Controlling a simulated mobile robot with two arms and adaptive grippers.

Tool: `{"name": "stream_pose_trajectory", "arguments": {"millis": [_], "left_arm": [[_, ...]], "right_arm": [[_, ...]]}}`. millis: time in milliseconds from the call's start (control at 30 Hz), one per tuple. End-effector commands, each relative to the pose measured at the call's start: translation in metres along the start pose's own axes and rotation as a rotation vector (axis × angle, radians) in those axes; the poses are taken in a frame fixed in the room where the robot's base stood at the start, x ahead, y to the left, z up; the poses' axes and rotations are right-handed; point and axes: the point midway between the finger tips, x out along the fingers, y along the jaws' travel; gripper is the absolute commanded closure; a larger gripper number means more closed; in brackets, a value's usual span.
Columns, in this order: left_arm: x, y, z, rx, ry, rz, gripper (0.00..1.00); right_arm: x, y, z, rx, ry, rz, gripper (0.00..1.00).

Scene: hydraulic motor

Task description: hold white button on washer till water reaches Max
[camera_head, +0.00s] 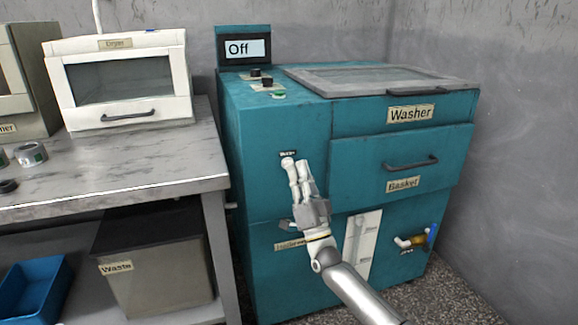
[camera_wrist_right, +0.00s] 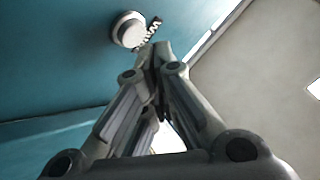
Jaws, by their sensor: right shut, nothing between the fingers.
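The teal washer (camera_head: 290,120) stands at centre. Its round white button (camera_head: 287,162) is on the front face below a small dark label. My right gripper (camera_head: 302,165) is shut and empty, with its fingertips close to the button's right side. In the right wrist view the button (camera_wrist_right: 128,30) shows just up and left of the closed fingertips (camera_wrist_right: 160,52); I cannot tell whether they touch it. A white level gauge strip (camera_head: 361,247) is low on the washer's front, partly beside my arm; its water level is too small to read. My left gripper is not in view.
A display (camera_head: 247,48) on the washer reads "Off". Knobs and a green button (camera_head: 279,95) are on its top. The basket drawer handle (camera_head: 410,163) and a tap (camera_head: 412,241) stick out at right. A grey table (camera_head: 130,165) with a white dryer (camera_head: 120,80) stands left.

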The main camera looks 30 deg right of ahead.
Motion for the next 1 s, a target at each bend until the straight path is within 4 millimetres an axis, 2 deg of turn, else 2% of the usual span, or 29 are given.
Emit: {"name": "stream_pose_trajectory", "arguments": {"millis": [1000], "left_arm": [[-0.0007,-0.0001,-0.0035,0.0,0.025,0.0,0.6]], "right_arm": [[0.0009,0.0014,0.0015,0.0,0.0,0.0,1.0]]}}
